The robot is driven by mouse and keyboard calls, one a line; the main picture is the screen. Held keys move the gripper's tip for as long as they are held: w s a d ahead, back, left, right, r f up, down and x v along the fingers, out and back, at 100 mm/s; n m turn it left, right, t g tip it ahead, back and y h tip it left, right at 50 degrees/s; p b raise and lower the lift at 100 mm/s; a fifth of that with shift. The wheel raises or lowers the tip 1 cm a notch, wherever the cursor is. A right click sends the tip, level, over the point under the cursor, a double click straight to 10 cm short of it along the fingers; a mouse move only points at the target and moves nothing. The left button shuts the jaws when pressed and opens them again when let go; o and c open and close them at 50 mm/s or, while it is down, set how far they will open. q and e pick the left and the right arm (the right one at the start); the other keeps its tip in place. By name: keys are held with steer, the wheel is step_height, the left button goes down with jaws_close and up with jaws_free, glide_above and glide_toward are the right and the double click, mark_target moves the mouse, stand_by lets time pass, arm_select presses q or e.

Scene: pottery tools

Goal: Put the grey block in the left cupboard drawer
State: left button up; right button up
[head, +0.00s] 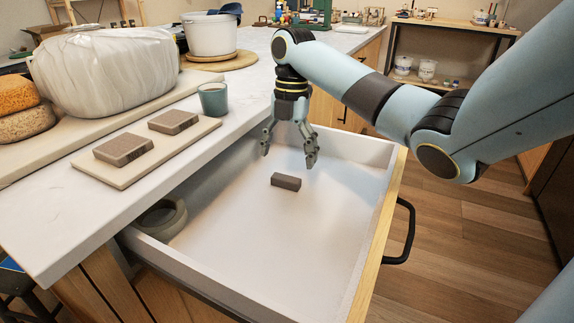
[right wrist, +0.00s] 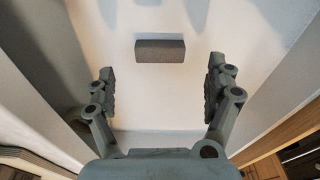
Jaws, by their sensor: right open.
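A small grey-brown block (head: 286,182) lies on the floor of the open white drawer (head: 240,240). My right gripper (head: 289,158) is open and empty, above the drawer and a little above and behind the block. In the right wrist view the block (right wrist: 160,50) lies beyond the fingertips, roughly centred between the open fingers (right wrist: 160,75), with nothing touching it. My left gripper does not show in either view.
Two similar blocks (head: 123,149) (head: 173,122) lie on a pale board on the white counter, by a teal cup (head: 213,99). A round grey ring-like thing (head: 160,219) sits in the drawer's left corner. The drawer's black handle (head: 401,232) faces right, over open wooden floor.

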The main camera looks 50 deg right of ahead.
step_height(320, 180, up, 6)
steer(key=shift+w+d+r, duration=0.15)
steer(key=shift+d+r, duration=0.05)
steer(key=shift+d, duration=0.15)
stand_by(0.4)
